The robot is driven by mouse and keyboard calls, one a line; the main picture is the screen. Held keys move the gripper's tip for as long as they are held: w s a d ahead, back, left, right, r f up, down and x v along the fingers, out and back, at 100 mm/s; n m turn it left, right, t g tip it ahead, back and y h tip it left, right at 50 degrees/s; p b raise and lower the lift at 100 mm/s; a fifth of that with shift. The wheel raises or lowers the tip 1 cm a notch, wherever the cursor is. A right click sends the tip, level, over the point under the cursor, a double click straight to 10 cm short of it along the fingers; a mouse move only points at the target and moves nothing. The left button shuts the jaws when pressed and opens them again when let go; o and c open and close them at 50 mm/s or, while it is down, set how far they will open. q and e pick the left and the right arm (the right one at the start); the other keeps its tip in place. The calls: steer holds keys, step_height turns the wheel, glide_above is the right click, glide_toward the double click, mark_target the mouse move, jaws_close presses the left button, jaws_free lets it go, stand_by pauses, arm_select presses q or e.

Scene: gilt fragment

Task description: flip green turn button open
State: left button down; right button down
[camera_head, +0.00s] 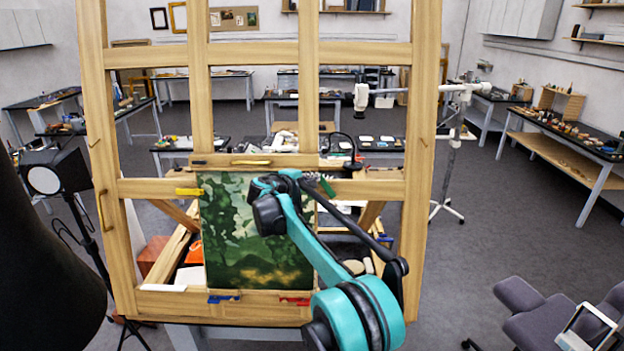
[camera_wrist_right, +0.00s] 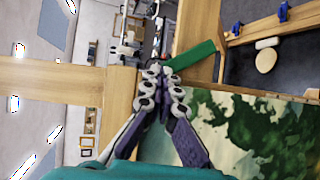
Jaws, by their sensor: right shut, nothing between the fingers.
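The green turn button (camera_head: 327,186) sits on the wooden easel frame by the painting's upper right edge, tilted in the head view. In the right wrist view the green button (camera_wrist_right: 192,56) lies at a slant on the wood, one end beside the fingertips. The painting (camera_head: 230,225) is a green landscape set in the frame. My right gripper (camera_head: 308,180) is at the painting's upper right, partly hidden by its own arm. In the wrist view my right gripper (camera_wrist_right: 162,72) has its fingertips together, empty, close to the button; contact is unclear. My left gripper is not in view.
A yellow button (camera_head: 189,192) is on the painting's left; blue (camera_head: 223,298) and red (camera_head: 295,300) ones are along its bottom. The easel's wooden bars (camera_head: 421,150) surround the work area. A lamp (camera_head: 45,178) stands left, a chair (camera_head: 545,315) at lower right.

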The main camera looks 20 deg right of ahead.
steer(key=shift+d+r+m+g+y+p, duration=0.3)
steer(key=shift+d+r+m+y+p, duration=0.15)
steer(key=shift+m, duration=0.35)
steer(key=shift+s+d+r+m+g+y+p, duration=0.15)
steer(key=shift+d+r+m+y+p, duration=0.1)
steer(key=shift+d+m, duration=0.15)
steer(key=shift+d+r+m+g+y+p, duration=0.1)
steer(key=shift+d+m+g+p, duration=0.1)
steer(key=shift+d+m, duration=0.2)
stand_by(1.0)
steer(key=shift+r+p, duration=0.65)
steer(key=shift+r, duration=0.15)
steer(key=shift+a, duration=0.1)
